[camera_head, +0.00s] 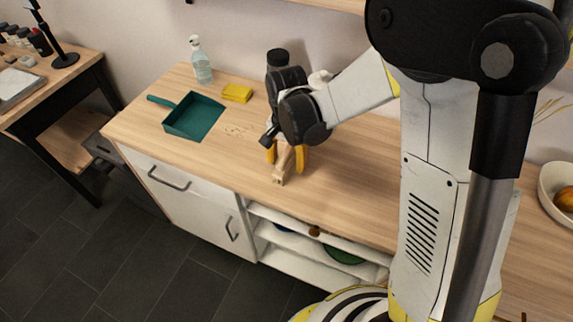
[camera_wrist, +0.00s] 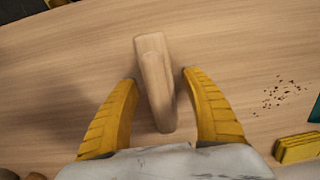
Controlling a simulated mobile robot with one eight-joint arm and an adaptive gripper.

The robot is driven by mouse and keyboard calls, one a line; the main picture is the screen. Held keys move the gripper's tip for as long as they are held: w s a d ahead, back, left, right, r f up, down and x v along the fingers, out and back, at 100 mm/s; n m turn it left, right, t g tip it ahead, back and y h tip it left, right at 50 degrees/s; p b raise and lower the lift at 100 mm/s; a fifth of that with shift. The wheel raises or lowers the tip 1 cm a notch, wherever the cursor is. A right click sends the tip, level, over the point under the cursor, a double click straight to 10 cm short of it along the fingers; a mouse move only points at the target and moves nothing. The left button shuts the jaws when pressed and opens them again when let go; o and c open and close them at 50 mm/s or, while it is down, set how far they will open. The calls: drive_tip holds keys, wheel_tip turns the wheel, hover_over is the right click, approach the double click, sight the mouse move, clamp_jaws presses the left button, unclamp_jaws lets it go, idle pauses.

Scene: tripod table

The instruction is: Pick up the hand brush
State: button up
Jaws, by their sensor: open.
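The hand brush (camera_head: 281,169) is a pale wooden piece on the wooden counter, partly hidden by my gripper in the head view. In the wrist view the brush (camera_wrist: 155,80) lies lengthwise between my fingers, with its near end between the two tips. My gripper (camera_head: 286,158) has yellow fingers, one on each side of the brush. In the wrist view my gripper (camera_wrist: 158,76) is open, with a visible gap between each finger and the brush. Bristles cannot be made out.
A teal dustpan (camera_head: 194,117), a yellow sponge (camera_head: 237,93) and a clear spray bottle (camera_head: 201,62) stand left on the counter (camera_head: 345,190). Brown crumbs (camera_head: 238,130) lie beside the dustpan. A fruit bowl (camera_head: 557,184) is at far right. Counter right of the brush is clear.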

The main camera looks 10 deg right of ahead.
sight(287, 152)
drive_tip(key=shift+f, duration=0.2)
drive_tip(key=shift+c, duration=0.5)
clamp_jaws()
wheel_tip(287, 152, up, 4)
drive_tip(key=shift+p, duration=1.2)
drive_tip(key=s+d+r+p, duration=0.4)
drive_tip(key=d+r, duration=0.3)
drive_tip(key=d, duration=0.4)
